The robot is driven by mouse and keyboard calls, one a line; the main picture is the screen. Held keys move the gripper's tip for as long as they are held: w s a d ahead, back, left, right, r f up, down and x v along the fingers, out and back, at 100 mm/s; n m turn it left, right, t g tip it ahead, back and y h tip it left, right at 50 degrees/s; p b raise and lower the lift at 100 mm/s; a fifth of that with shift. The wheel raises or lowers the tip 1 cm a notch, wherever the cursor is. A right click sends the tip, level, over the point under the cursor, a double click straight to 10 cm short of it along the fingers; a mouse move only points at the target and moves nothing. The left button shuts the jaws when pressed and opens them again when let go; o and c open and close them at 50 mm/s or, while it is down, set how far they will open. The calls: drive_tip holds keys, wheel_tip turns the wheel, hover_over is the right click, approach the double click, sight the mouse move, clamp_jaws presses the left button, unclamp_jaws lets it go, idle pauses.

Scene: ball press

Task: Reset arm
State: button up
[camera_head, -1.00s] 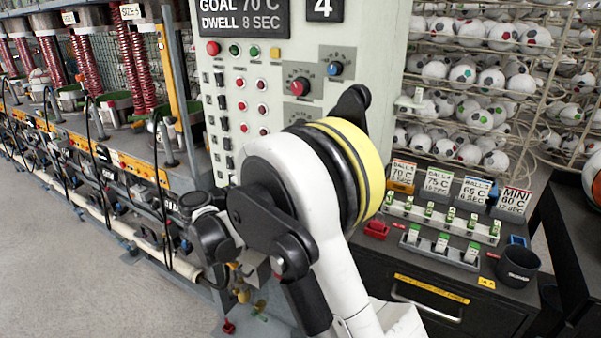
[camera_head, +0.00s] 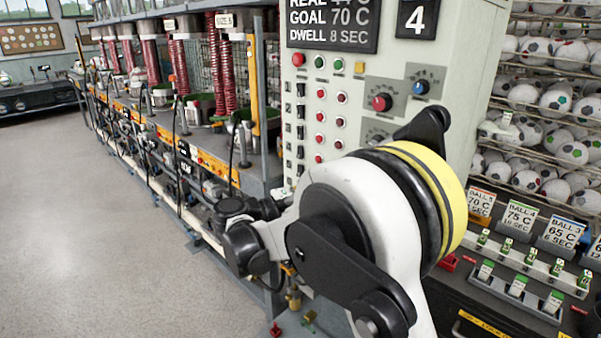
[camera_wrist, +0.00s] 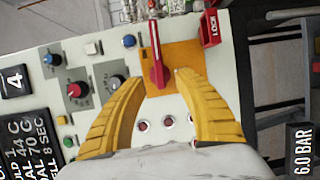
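My gripper (camera_wrist: 161,76) shows in the wrist view with two curved yellow fingers spread apart and nothing held between them. Beyond the fingertips is a red lever (camera_wrist: 155,58) on an orange plate (camera_wrist: 182,60), set on a pale control panel (camera_wrist: 222,88). The lever appears apart from both fingers, though the exact gap is hard to judge. In the head view my folded arm covers the lower part of the control panel (camera_head: 465,80), and my gripper cannot be made out there.
A press line with red springs (camera_head: 222,65) runs along the left. Racks of balls (camera_head: 545,95) stand at the right, above a dark bench with ball cards (camera_head: 519,216) and small green-tipped switches (camera_head: 517,286). The floor (camera_head: 100,200) at left is open.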

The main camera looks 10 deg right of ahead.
drive_tip(key=s+d+f+y, duration=0.2)
drive_tip(key=s+d+y, duration=0.55)
drive_tip(key=s, duration=0.35)
drive_tip(key=s+a+f+m+t+y, duration=0.1)
drive_tip(key=s+a+f+y, duration=0.1)
drive_tip(key=s+a+y, duration=0.2)
drive_tip(key=s+a+f+m+t+y, duration=0.1)
drive_tip(key=s+a+f+m+y, duration=0.1)
drive_tip(key=s, duration=0.9)
drive_tip(key=a+f+y, duration=0.1)
drive_tip(key=a+y, duration=0.1)
drive_tip(key=y, duration=0.1)
drive_tip(key=shift+f+t, duration=0.3)
drive_tip(key=shift+f, duration=0.05)
